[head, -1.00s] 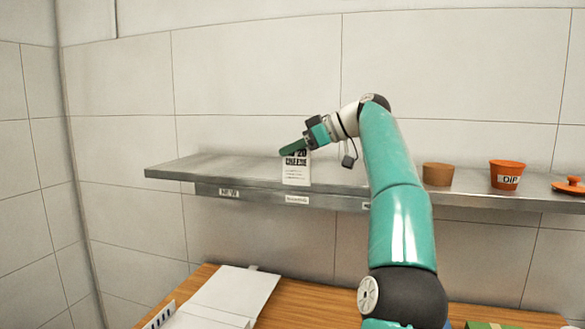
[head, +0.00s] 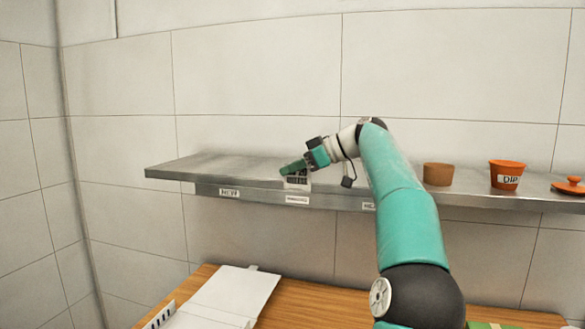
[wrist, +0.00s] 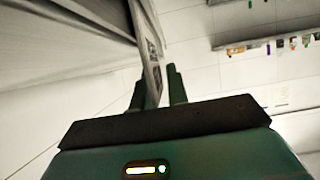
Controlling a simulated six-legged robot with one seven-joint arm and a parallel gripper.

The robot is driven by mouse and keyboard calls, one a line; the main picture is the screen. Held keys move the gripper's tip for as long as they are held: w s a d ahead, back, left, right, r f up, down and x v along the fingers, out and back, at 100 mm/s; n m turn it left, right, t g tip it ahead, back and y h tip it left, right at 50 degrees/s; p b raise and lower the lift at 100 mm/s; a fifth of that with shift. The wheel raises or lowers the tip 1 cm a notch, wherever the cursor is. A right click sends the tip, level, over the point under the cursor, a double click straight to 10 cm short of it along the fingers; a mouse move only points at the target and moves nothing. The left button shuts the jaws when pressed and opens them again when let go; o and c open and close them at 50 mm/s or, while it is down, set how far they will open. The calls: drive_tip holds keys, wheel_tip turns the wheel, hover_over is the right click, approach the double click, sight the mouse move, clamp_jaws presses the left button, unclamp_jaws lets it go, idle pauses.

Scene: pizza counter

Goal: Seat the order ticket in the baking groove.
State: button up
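The order ticket (head: 297,181) is a small white card with dark print, standing at the shelf's front edge above the middle label (head: 297,199). Its lower part is hidden at the front rail, so I cannot tell how deep it sits in the groove. My gripper (head: 292,168) is right at the ticket's top. In the wrist view the ticket (wrist: 152,60) passes between the two dark green fingers of my gripper (wrist: 158,82). It is close to the left finger, with a narrow gap to the right one, so the fingers look slightly open around it.
The metal shelf (head: 220,170) is bare to the left of the ticket. A brown pot (head: 438,174), an orange dip pot (head: 506,175) and an orange lid (head: 569,186) are to the right. Below, an open white box (head: 235,290) lies on the wooden counter (head: 312,302).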

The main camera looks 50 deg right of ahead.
drive_tip(key=shift+o, duration=0.4)
drive_tip(key=shift+r, duration=0.1)
drive_tip(key=shift+s+d+r, duration=0.1)
drive_tip(key=shift+s, duration=0.05)
drive_tip(key=v, duration=1.1)
drive_tip(key=shift+s, duration=0.25)
drive_tip(key=shift+d, duration=0.1)
